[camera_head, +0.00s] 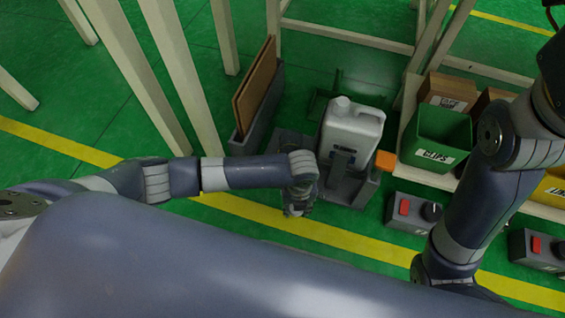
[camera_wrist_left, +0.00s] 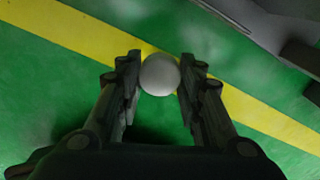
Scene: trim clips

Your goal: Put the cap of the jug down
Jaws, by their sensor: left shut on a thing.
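The white jug (camera_head: 352,132) stands upright in a grey holder (camera_head: 342,183), right of the middle in the head view. My left gripper (camera_head: 297,209) points down in front of the holder and to its left, apart from the jug. In the left wrist view, my left gripper (camera_wrist_left: 160,82) is shut on the round, pale grey cap (camera_wrist_left: 160,74), held between the fingertips above the green floor. The cap cannot be made out in the head view. My right arm shows at the right, but its gripper is out of view.
A grey bin with brown boards (camera_head: 256,85) stands left of the jug. A green clips bin (camera_head: 437,138) and cardboard box (camera_head: 449,91) stand to the right. Grey boxes with red switches (camera_head: 404,207) sit in front. A yellow line (camera_head: 340,238) crosses the floor.

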